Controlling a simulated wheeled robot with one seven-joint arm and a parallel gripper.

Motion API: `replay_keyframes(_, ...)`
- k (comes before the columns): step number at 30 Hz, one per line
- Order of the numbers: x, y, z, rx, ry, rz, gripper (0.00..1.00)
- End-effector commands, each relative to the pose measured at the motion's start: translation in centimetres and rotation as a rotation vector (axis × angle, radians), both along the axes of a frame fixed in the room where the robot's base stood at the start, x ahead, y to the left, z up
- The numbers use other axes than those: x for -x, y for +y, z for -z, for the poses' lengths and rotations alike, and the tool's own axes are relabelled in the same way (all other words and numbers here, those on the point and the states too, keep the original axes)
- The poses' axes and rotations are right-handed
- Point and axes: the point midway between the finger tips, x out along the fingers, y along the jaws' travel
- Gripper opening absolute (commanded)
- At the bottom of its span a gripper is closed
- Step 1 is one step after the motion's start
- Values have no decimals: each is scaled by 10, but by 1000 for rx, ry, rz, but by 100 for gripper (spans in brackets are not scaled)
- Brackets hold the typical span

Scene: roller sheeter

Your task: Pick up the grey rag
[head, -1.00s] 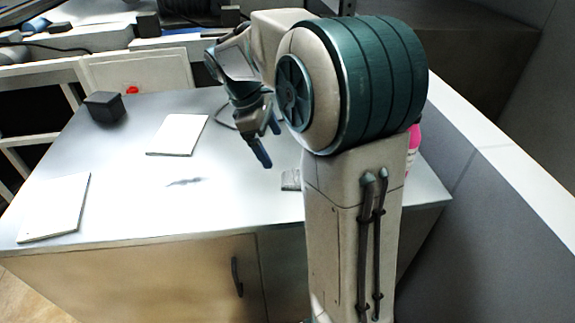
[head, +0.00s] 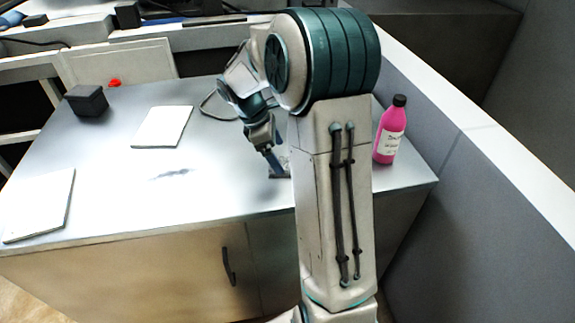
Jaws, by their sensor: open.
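The grey rag (head: 282,174) appears as a small grey patch on the metal tabletop, just left of my upright arm link. My gripper and arm hide most of it in the head view.
A pink bottle (head: 389,130) with a black cap stands right of my arm. A black box (head: 86,100) and white sheets (head: 162,127) lie on the left of the tabletop (head: 120,200). A dark stain marks its middle. A grey wall (head: 455,140) borders the right.

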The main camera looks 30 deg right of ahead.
Motion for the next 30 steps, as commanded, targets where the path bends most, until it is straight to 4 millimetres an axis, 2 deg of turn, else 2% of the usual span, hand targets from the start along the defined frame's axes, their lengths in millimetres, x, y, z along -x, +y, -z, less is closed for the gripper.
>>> replay_keyframes(3, 8, -13, 14, -1, 5, 4, 91)
replay_keyframes(9, 10, -19, 33, -1, 2, 1, 91)
replay_keyframes(28, 11, -19, 38, 0, 1, 0, 91)
replay_keyframes(29, 11, -19, 38, 0, 1, 0, 85)
replay_keyframes(30, 11, -19, 37, 0, 1, 0, 74)
